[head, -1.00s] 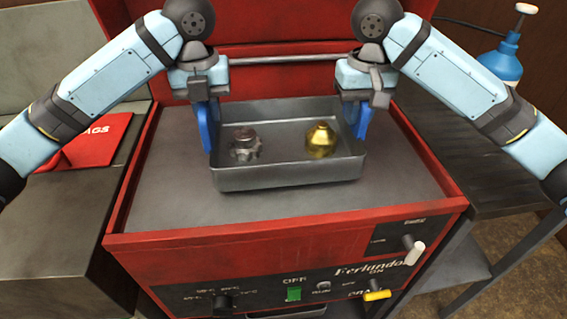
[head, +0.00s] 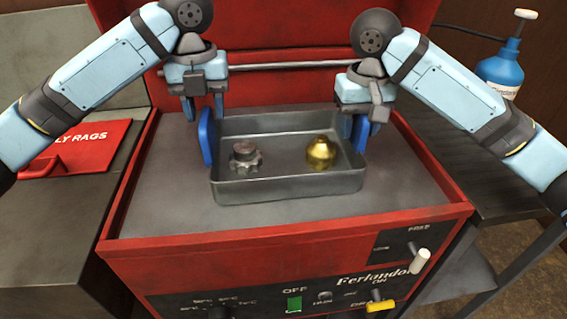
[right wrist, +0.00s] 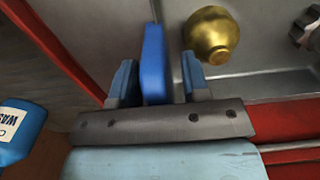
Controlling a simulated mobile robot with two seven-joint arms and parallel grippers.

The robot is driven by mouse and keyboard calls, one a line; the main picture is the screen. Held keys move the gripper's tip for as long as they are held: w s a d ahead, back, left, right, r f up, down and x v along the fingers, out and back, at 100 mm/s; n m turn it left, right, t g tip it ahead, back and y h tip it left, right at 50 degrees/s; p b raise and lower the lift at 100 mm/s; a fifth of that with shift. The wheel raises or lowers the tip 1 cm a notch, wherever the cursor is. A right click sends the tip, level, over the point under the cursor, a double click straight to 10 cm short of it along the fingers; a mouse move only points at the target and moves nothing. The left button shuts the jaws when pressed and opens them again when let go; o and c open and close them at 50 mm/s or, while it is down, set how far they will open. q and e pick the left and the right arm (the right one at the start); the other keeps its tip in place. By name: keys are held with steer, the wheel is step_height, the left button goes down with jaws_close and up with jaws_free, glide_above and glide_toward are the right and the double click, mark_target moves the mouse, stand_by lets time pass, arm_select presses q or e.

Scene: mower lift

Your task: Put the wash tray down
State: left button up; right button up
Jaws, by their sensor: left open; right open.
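The grey metal wash tray (head: 290,190) sits level on the grey top of the red machine. It holds a dark gear-like part (head: 245,157) at left and a brass part (head: 320,154) at right, also in the right wrist view (right wrist: 211,35). My left gripper (head: 205,108) is open, above and behind the tray's blue left handle (head: 207,138), apart from it. My right gripper (head: 362,128) is open at the right end. In the right wrist view the blue right handle (right wrist: 155,65) stands between its open fingers (right wrist: 157,85), with gaps on both sides.
The machine's grey top (head: 165,195) is clear around the tray. Its red raised lid (head: 280,40) and a metal bar (head: 280,66) are behind. A blue wash bottle (head: 502,68) stands on the right-hand table. Knobs line the front panel.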

arm_select(q)
step_height(320, 180, up, 8)
steer(key=shift+r, duration=0.35)
arm_select(e)
steer(key=shift+r, duration=0.15)
step_height(320, 180, up, 12)
steer(key=shift+f, duration=0.15)
